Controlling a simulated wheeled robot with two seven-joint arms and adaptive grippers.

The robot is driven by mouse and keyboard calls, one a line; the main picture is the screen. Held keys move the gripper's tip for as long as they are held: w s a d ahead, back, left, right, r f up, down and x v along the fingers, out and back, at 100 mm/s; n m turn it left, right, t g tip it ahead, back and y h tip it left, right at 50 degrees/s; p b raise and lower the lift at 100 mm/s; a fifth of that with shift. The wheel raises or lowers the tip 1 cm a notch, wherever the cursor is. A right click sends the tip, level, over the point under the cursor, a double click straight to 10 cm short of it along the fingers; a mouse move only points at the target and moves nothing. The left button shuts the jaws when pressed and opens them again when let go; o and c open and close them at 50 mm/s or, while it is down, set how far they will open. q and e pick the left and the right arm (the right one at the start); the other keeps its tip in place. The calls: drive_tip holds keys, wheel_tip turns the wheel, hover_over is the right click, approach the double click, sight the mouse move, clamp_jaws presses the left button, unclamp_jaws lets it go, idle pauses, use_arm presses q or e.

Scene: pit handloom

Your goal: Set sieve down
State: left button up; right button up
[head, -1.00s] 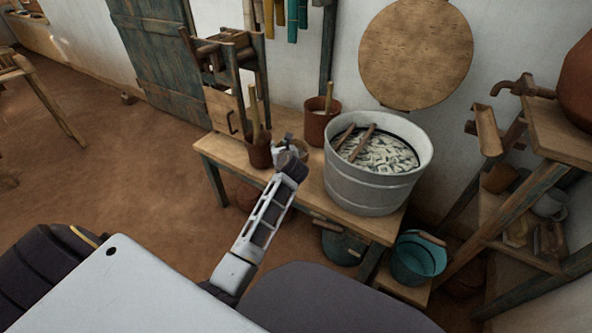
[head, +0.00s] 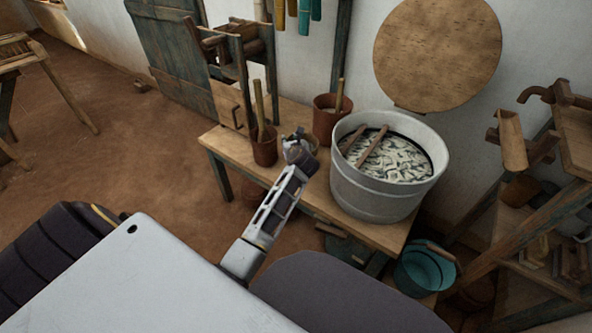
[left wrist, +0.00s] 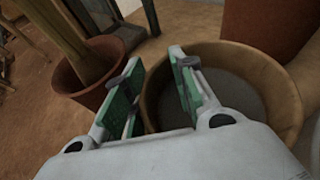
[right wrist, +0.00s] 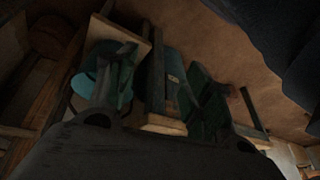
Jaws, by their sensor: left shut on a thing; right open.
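The sieve (left wrist: 262,72) is a round tan ring with a grey mesh bottom, in the left wrist view. My left gripper (left wrist: 155,75) is shut on its near-left rim, with one green-padded finger on each side. In the head view the left gripper (head: 297,147) is over the wooden bench (head: 232,147), just right of a brown pot with sticks (head: 264,148); it hides most of the sieve. I cannot tell whether the sieve touches the bench top. My right gripper (right wrist: 160,85) is open and empty, in the dim right wrist view.
A big grey tub (head: 375,195) with pale pieces and two sticks stands to the right on the bench. Another brown pot (head: 328,122) stands behind the sieve. A teal bucket (head: 422,268) is low at right. Little bare bench top shows around the left gripper.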

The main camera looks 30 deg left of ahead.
use_arm(q)
wheel_tip(320, 180, down, 5)
drive_tip(key=shift+r+b, duration=0.1)
drive_tip(key=shift+b, duration=0.85)
drive_tip(key=shift+f, duration=0.7)
use_arm(e)
drive_tip(key=shift+t+y, duration=0.4)
drive_tip(key=shift+y, duration=0.1)
drive_tip(key=shift+w+a+f, duration=0.1)
drive_tip(key=shift+a+f, duration=0.15)
drive_tip(key=shift+f, duration=0.65)
drive_tip(key=shift+w+a+f, duration=0.15)
drive_tip(key=shift+a+f, duration=0.15)
drive_tip(key=shift+f, duration=0.65)
drive_tip(key=shift+w+a+f, duration=0.1)
drive_tip(key=shift+a+f, duration=0.15)
drive_tip(key=shift+f, duration=0.65)
use_arm(q)
drive_tip(key=shift+f+b, duration=0.4)
drive_tip(key=shift+b, duration=0.1)
drive_tip(key=shift+f+b, duration=0.35)
drive_tip(key=shift+f, duration=1.1)
use_arm(e)
drive_tip(key=shift+w+a+f+m+t, duration=0.1)
drive_tip(key=shift+a+f+m+t, duration=0.1)
drive_tip(key=shift+f, duration=0.7)
drive_tip(key=shift+a+f+m+t, duration=0.1)
drive_tip(key=shift+a+f, duration=0.1)
drive_tip(key=shift+f, duration=0.65)
